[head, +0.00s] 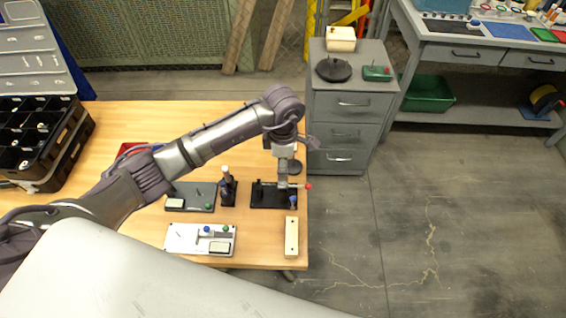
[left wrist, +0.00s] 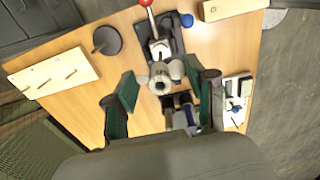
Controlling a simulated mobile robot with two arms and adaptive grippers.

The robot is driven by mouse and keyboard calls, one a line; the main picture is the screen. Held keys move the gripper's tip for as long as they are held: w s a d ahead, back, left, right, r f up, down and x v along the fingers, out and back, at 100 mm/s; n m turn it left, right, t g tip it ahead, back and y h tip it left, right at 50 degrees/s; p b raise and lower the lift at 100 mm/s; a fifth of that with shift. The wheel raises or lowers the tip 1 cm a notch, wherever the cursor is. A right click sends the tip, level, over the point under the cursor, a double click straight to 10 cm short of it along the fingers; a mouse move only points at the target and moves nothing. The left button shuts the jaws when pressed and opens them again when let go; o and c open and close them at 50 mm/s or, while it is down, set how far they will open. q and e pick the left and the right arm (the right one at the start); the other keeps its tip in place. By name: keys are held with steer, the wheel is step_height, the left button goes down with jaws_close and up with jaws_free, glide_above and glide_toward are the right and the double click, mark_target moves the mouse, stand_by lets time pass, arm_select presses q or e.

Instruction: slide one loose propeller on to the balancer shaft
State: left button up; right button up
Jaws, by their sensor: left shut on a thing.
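My left gripper (head: 283,184) hangs over a black fixture (head: 260,196) near the right end of the wooden bench. In the left wrist view its two green-padded fingers (left wrist: 162,90) stand apart on either side of a small pale grey, lobed piece (left wrist: 163,74), which looks like a propeller held between the tips. The fixture also shows in the left wrist view (left wrist: 172,36), with a red-ended lever (left wrist: 146,6) and a blue knob (left wrist: 187,20). The held piece overlaps the fixture in this view; contact cannot be told. I cannot single out the balancer shaft. My right gripper is out of view.
A dark upright stand (head: 228,188), a dark plate (head: 197,204) and a white panel (head: 177,239) lie left of the fixture. A pale block (head: 291,238) is in front. A round dark disc (left wrist: 107,40) and a pegged board (left wrist: 55,74) lie behind. A drawer cabinet (head: 338,130) stands right.

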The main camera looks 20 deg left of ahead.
arm_select(q)
steer(key=shift+f+b, duration=0.2)
steer(key=shift+b, duration=0.15)
stand_by(0.7)
steer(key=shift+f, duration=0.1)
steer(key=shift+f+b, duration=0.6)
steer(key=shift+b, duration=0.2)
steer(key=shift+f, duration=0.2)
steer(key=shift+f+b, duration=0.5)
steer(key=shift+b, duration=0.2)
steer(key=shift+f, duration=0.15)
steer(key=shift+f+b, duration=0.5)
steer(key=shift+b, duration=0.2)
